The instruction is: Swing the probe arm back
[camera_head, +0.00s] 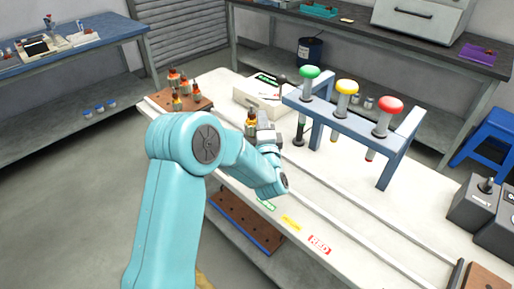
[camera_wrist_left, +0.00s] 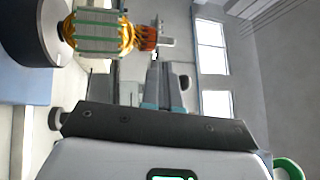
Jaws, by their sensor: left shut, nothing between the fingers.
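A white tester box (camera_head: 262,98) stands at the back of the white bench, with a black-knobbed lever (camera_head: 283,79) at its right; I cannot tell surely whether this is the probe arm. My left gripper (camera_head: 266,132) is in front of the box, shut and empty, partly hidden by its own wrist. An armature with a copper commutator (camera_head: 251,118) stands upright just left of the gripper. In the left wrist view an armature with orange windings (camera_wrist_left: 98,31) shows at upper left, beside a black round part, apart from the fingers (camera_wrist_left: 156,85). My right gripper is not in view.
A blue rack (camera_head: 350,122) with green, yellow and red handles stands right of the gripper. A brown block (camera_head: 186,100) holds several armatures at the bench's left end. Rails run along the bench. Dark control boxes (camera_head: 478,204) stand at right. The front strip has coloured labels.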

